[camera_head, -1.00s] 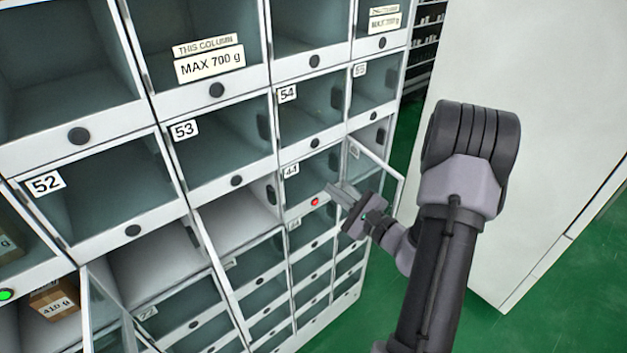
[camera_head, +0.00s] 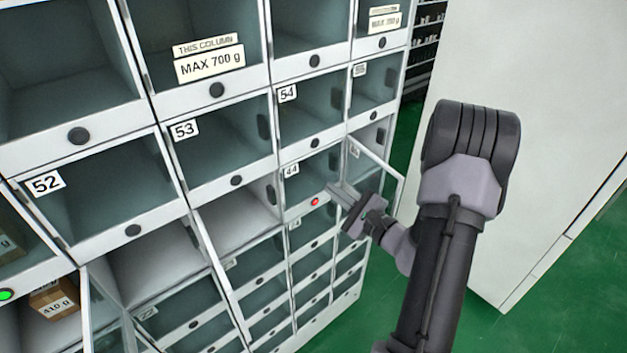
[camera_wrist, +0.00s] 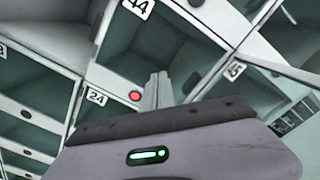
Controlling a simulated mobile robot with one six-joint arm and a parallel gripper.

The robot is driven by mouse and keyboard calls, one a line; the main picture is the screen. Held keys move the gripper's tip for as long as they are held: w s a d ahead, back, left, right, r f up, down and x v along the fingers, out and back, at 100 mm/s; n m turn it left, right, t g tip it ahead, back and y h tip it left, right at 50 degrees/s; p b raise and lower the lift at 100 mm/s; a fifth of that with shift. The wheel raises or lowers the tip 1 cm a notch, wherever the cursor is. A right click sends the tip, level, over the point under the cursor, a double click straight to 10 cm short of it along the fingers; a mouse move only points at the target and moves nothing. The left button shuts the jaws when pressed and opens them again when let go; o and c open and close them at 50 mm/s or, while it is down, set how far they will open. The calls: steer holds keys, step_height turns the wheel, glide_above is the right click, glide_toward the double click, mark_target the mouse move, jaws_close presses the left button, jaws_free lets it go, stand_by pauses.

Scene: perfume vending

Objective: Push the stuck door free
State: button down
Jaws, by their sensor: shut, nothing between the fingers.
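Compartment 44 (camera_head: 306,185) has a teal-tinted glass front that looks closed; I cannot tell whether it stands slightly ajar. A red light (camera_head: 315,202) glows on the rail below it, and this light (camera_wrist: 134,96) also shows in the wrist view. My gripper (camera_head: 338,190) is shut and empty, its fingertips just right of the red light, near the lower right corner of compartment 44. In the wrist view the closed fingers (camera_wrist: 157,88) point up at the cabinet front, over the rail beside the light. I cannot tell if they touch it.
Right of my gripper, an open glass door (camera_head: 385,165) swings out from the column's edge. Another door (camera_head: 97,310) stands open at lower left, near a brown box (camera_head: 55,298) and a green light (camera_head: 5,295). A white wall panel (camera_head: 540,130) stands at right; green floor (camera_head: 560,290) is clear.

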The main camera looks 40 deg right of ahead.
mark_target(319, 180)
steer(key=shift+w+a, duration=0.1)
steer(key=shift+w, duration=1.45)
steer(key=shift+s, duration=0.1)
steer(key=s+d+b, duration=0.2)
steer(key=s+b, duration=0.6)
steer(key=s, duration=1.7)
steer(key=shift+s, duration=0.35)
